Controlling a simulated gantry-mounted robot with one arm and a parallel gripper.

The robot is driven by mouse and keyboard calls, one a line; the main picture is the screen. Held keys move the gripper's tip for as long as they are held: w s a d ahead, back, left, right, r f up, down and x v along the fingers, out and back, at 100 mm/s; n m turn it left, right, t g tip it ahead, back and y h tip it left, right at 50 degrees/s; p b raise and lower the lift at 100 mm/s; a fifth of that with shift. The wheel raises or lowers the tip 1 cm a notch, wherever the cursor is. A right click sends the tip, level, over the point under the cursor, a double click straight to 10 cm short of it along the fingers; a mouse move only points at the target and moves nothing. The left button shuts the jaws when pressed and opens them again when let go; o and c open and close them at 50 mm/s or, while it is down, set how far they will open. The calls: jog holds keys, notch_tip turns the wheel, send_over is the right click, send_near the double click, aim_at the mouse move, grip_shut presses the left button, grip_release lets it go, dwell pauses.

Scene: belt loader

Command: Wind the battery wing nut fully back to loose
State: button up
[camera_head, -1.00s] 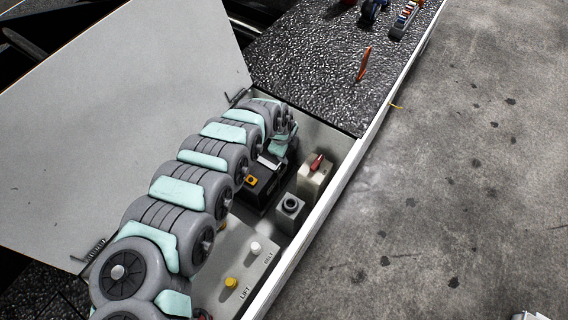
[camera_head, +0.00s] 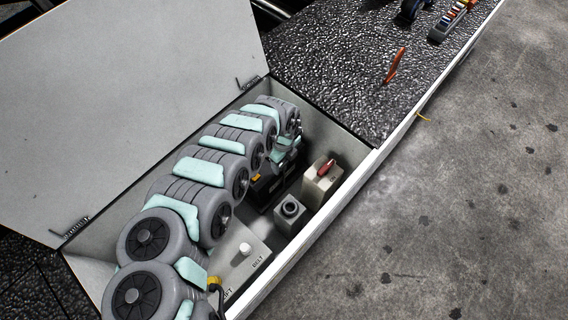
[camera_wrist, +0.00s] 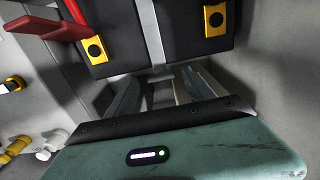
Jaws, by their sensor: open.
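The black battery (camera_wrist: 120,25) fills the top of the wrist view, with yellow terminal pieces with dark round centres at left (camera_wrist: 96,50) and right (camera_wrist: 216,20). A pale hold-down strap (camera_wrist: 151,28) runs down between them. A small grey part (camera_wrist: 163,76) at the strap's lower end may be the wing nut; its shape is unclear. My gripper (camera_wrist: 165,88) is open, with one finger on each side of this part; I cannot tell whether they touch it. In the head view my arm covers much of the battery (camera_head: 262,190), and the nut is hidden.
The compartment's light wall (camera_head: 345,150) is close on the right. Beside the battery stand a box with a red key (camera_head: 328,168) and a grey block with a black socket (camera_head: 291,209). White (camera_head: 245,249) and yellow (camera_head: 214,281) knobs are nearer. The raised lid (camera_head: 120,90) is left.

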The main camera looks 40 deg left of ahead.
jog(key=shift+f, duration=0.6)
jog(key=shift+c, duration=0.5)
grip_shut()
